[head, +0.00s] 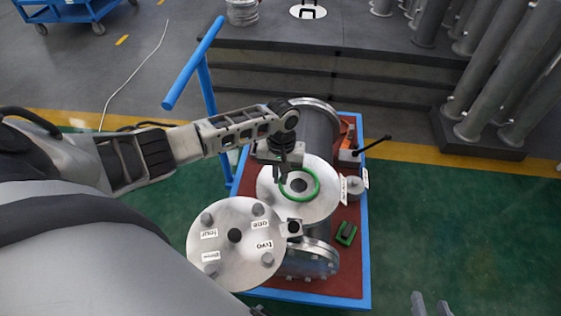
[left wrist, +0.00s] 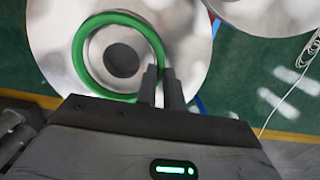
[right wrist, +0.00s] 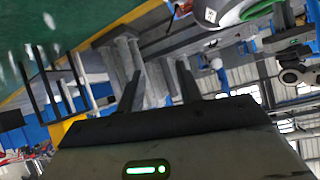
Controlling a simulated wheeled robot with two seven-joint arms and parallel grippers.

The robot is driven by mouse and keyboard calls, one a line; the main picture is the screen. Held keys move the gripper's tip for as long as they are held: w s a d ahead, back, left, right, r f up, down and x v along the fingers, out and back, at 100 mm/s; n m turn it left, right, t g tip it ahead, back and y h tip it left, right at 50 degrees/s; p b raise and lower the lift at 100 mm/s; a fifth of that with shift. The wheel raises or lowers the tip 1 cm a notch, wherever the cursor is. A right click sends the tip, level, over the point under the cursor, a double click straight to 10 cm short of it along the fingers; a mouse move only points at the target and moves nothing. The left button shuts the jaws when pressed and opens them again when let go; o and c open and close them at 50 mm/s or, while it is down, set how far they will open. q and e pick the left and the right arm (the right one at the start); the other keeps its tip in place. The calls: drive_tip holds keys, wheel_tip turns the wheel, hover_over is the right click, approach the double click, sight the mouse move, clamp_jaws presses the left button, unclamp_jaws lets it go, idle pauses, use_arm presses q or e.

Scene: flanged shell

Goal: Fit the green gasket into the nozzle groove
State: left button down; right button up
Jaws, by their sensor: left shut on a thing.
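The green gasket (head: 317,190) is a ring held at its left edge by my left gripper (head: 281,178). It lies over the round metal nozzle flange (head: 321,208), around the dark central hole. In the left wrist view the gasket (left wrist: 82,62) passes between the closed fingers (left wrist: 161,88) and looks off-centre from the hole. I cannot tell whether it touches the flange face, and the groove is not clear. My right gripper (head: 431,304) is at the bottom right, empty, with its fingers apart in the right wrist view (right wrist: 158,85).
A round cover with bolts and labels (head: 235,255) sits at the flange's lower left. A green U-shaped piece (head: 346,234) and a small labelled cylinder (head: 354,190) are on the red, blue-edged cart (head: 350,280). Grey pipes (head: 480,90) stand at upper right.

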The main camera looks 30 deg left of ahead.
use_arm(q)
drive_tip(key=shift+f, duration=0.2)
use_arm(e)
drive_tip(key=shift+f, duration=0.1)
use_arm(q)
drive_tip(key=c, duration=1.4)
unclamp_jaws()
drive_tip(key=shift+c, duration=0.2)
use_arm(e)
drive_tip(key=shift+f, duration=0.1)
use_arm(q)
wheel_tip(320, 180, up, 16)
drive_tip(key=w+p, duration=0.1)
drive_tip(key=p, duration=0.1)
drive_tip(key=shift+w+a, duration=0.35)
drive_tip(key=shift+a, duration=0.1)
use_arm(e)
drive_tip(key=shift+s+d, duration=0.2)
drive_tip(key=shift+d, duration=0.1)
use_arm(q)
drive_tip(key=shift+f, duration=0.1)
